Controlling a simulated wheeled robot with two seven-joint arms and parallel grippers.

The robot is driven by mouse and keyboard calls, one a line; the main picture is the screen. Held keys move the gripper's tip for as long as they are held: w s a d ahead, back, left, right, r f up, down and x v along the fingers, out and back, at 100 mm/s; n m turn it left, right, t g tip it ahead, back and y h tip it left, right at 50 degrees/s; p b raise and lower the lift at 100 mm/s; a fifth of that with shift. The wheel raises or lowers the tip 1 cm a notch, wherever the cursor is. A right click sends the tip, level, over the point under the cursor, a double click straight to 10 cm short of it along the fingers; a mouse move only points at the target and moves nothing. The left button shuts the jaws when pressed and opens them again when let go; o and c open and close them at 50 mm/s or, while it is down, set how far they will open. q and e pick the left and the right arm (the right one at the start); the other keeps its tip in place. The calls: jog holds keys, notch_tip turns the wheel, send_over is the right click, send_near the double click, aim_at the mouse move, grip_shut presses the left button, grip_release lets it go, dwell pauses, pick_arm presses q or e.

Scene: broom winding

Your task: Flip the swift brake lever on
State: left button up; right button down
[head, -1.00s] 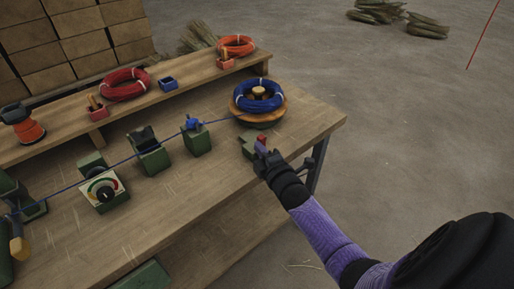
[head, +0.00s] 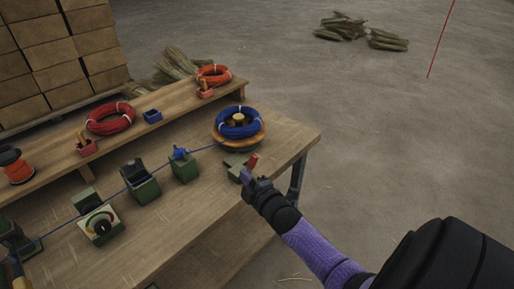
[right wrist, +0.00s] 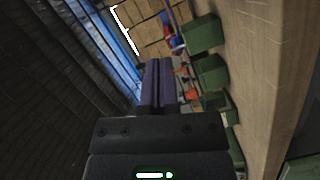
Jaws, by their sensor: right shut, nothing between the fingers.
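The swift (head: 257,135) is a round wooden turntable at the table's right end and carries a blue coil (head: 236,130). In front of it is a green brake base (head: 236,170) with a red lever (head: 252,162), which leans up and to the right. My right gripper (head: 245,178) is shut and empty, its purple fingertips just below and left of the lever. I cannot tell whether they touch it. The right wrist view shows its closed purple fingers (right wrist: 158,88); the lever is not clearly seen there. My left gripper is not in view.
A blue wire runs left from the swift past a blue-topped green post (head: 184,166), a green block (head: 140,182) and a dial box (head: 100,224). A raised shelf behind holds red (head: 110,118) and orange (head: 213,76) coils. Floor right of the table is clear.

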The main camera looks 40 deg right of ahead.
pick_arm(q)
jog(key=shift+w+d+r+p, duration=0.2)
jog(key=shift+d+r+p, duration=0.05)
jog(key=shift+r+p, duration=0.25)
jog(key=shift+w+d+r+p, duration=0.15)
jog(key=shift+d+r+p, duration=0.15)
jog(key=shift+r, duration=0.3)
pick_arm(e)
jog(key=s, duration=0.6)
jog(key=shift+s+a+r, duration=0.15)
jog(key=shift+a+r, duration=0.1)
jog(key=shift+r, duration=0.1)
